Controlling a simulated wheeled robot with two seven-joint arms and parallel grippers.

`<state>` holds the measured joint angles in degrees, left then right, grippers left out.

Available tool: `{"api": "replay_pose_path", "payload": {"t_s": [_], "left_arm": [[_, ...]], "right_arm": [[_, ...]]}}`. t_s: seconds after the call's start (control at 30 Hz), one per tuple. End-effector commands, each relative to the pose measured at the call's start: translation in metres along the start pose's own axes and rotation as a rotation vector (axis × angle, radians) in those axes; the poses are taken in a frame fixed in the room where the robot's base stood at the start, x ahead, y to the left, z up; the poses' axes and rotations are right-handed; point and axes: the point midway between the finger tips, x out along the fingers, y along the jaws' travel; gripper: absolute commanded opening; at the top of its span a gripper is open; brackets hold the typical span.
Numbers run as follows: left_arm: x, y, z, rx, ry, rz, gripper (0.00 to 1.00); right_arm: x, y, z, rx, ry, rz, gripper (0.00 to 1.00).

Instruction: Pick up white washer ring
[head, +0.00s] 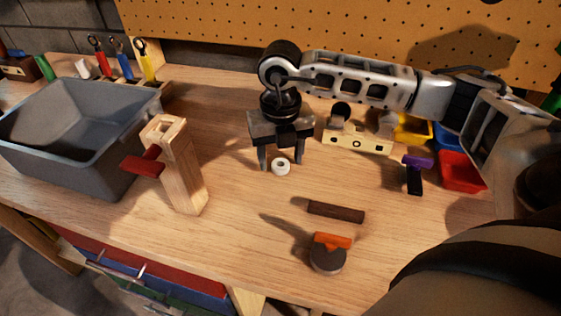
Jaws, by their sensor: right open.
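The white washer ring (281,167) lies on the wooden workbench (250,225), a small round piece with a dark hole in its middle. My right gripper (281,164) points down over it, with its two dark fingers spread apart. The ring shows between the fingertips, and I cannot tell how far above the bench the tips are. The gripper is open and holds nothing. My left gripper is not in view.
A grey bin (75,130) and an upright wooden post (175,170) with a red piece stand left. A dark bar (336,211) and an orange-topped round tool (328,255) lie in front. A wooden block (358,140), purple-headed tool (415,175) and red bin (461,172) stand right.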

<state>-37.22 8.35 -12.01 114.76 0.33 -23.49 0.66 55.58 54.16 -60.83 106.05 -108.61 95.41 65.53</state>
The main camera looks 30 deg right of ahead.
Motion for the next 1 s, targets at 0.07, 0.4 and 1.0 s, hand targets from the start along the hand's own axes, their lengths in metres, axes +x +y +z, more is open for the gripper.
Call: {"api": "replay_pose_path", "payload": {"t_s": [0.07, 0.4, 1.0], "left_arm": [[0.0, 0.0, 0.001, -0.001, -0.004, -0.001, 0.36], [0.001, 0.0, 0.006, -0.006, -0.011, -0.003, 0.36], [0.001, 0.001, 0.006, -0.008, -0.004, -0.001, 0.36]], "right_arm": [[0.006, 0.0, -0.001, -0.001, 0.002, 0.0, 0.56], [0.009, 0.0, 0.0, -0.002, 0.0, 0.001, 0.34], [-0.003, 0.001, 0.001, -0.002, -0.003, 0.002, 0.09]]}}
